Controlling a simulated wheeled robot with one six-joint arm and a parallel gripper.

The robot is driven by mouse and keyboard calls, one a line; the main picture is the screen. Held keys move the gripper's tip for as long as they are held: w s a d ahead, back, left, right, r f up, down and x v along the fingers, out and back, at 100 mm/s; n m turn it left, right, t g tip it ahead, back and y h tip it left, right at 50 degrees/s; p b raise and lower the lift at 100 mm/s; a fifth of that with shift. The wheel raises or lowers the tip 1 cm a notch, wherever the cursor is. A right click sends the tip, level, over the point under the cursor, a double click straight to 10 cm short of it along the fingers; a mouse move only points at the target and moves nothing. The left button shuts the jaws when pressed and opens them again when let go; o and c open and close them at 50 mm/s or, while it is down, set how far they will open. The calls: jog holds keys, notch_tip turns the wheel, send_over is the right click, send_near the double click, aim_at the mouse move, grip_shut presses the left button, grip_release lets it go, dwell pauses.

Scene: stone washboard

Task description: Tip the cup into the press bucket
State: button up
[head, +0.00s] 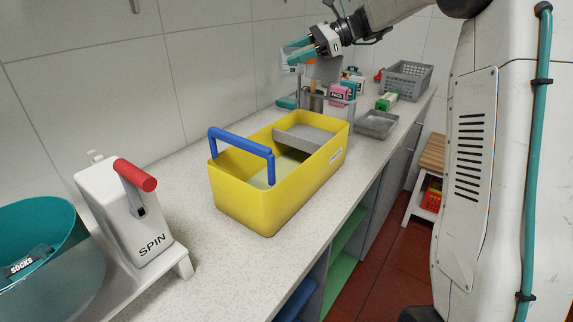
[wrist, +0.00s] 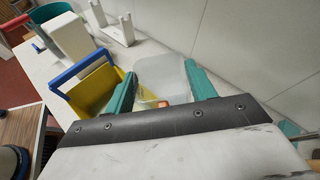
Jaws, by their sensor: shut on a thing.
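The press bucket (head: 262,205) is a long yellow bucket with a blue handle at its near end and a grey insert at its far end. It stands on the counter and also shows in the wrist view (wrist: 92,92), left of my fingers. My gripper (head: 291,49) is raised behind the bucket's far end, near the wall. In the wrist view my teal fingers (wrist: 160,88) are shut on a clear, whitish cup (wrist: 161,70). Something small and orange (wrist: 163,104) shows at the cup's near side. I cannot tell the cup's tilt or contents.
A white SPIN unit (head: 125,210) with a red handle and a teal tub (head: 45,235) stand at the near left. Small boxes, a metal tray (head: 376,124) and a grey crate (head: 407,80) stand farther back. Counter between SPIN unit and bucket is clear.

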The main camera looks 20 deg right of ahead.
jog(key=shift+w+d+r+m+g, duration=0.2)
jog(key=shift+w+r+m+g, duration=0.4)
jog(key=shift+w+r+m, duration=0.35)
jog(key=shift+w+r, duration=0.15)
jog(key=shift+r, duration=2.65)
